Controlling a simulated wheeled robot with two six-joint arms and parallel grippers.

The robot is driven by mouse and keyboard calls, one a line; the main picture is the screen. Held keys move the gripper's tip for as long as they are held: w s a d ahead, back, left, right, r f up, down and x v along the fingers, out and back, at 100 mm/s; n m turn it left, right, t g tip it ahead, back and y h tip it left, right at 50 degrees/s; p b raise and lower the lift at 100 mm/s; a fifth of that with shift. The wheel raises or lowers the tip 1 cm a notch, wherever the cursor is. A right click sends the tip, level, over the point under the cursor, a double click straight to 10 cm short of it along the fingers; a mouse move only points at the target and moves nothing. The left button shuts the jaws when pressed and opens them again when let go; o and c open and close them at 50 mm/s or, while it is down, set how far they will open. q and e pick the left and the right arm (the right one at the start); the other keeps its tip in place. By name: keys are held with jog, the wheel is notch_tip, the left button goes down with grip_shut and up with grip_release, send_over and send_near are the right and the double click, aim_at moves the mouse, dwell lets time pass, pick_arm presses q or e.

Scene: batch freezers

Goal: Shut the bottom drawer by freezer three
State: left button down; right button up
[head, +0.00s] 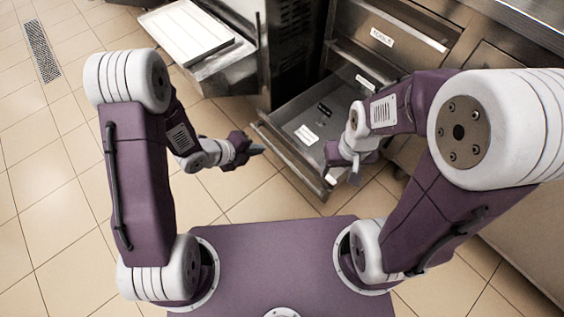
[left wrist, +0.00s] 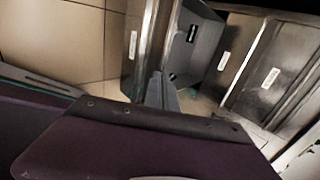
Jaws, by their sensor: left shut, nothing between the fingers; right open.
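The bottom drawer (head: 300,122) stands pulled out from the steel cabinet in the head view, with a few small items lying inside it. Its front panel (head: 292,160) faces my base. It also shows in the left wrist view, with its front panel (left wrist: 133,45) bearing a white label. My left gripper (head: 258,151) is shut and empty, just left of the drawer front; I cannot tell whether it touches. It shows in the left wrist view (left wrist: 160,88). My right gripper (head: 344,178) is open near the right end of the drawer front, and hides part of it.
A drawer front labelled TOOLS (head: 382,37) is above the open drawer. A dark freezer body (head: 293,50) stands left of it, with a steel shelf holding a white tray (head: 187,35). The tiled floor (head: 50,200) at left is clear, with a drain grate (head: 41,50).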

pick_arm(q)
notch_tip(320, 180, down, 3)
jog(key=b, duration=0.7)
send_near(291, 146)
jog(key=x, duration=0.6)
pick_arm(e)
notch_tip(291, 146, down, 9)
pick_arm(q)
jog(key=shift+d, duration=0.1)
pick_arm(e)
jog(key=shift+d+r, duration=0.1)
